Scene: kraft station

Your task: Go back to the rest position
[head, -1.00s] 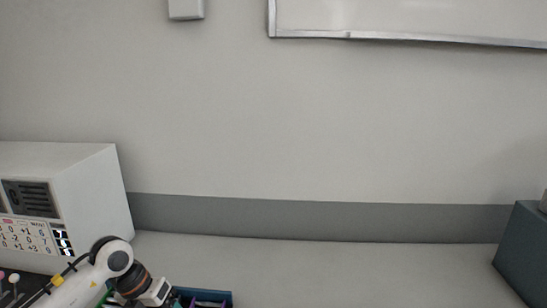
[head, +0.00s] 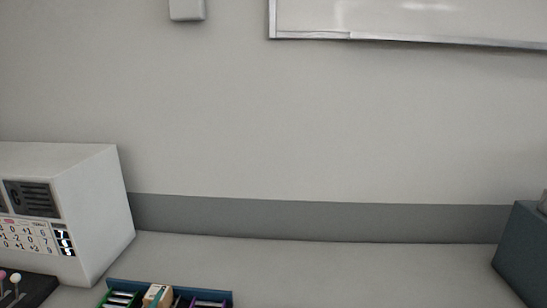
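Neither of my grippers shows in the head view, and no part of either arm is in the picture. Whether they are open or shut is hidden from this view.
A white machine (head: 100,208) with a grille and a numbered panel stands at the left. A blue tray (head: 220,296) with several small items, including a tan box (head: 157,294), is cut off by the bottom edge. A dark blue-grey box (head: 524,250) stands at the right. The counter (head: 370,270) between is clear.

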